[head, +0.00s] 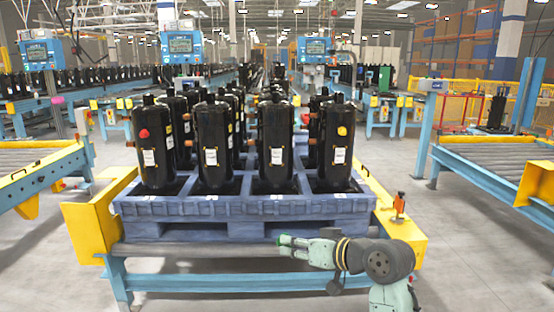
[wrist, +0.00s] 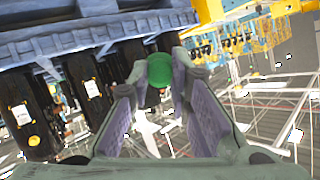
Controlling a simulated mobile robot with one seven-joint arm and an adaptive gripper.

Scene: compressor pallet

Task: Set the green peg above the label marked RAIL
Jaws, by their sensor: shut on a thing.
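My gripper (head: 292,242) is level in front of the blue pallet's front side, its tip pointing left in the head view. In the wrist view my gripper (wrist: 163,85) has the green peg (wrist: 160,70) between its fingertips, shut on it. Only the rounded green end of the peg shows clearly; a bit of green shows at the tip in the head view. Small pale marks sit along the pallet's front edge, too small to read, so I cannot tell which label says RAIL.
The blue pallet (head: 240,206) holds several upright black compressors (head: 212,148) and rests on a roller conveyor (head: 200,250) with yellow end guards (head: 90,225). An orange-handled device (head: 399,205) stands at the right corner. Open floor (head: 470,260) lies to the right.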

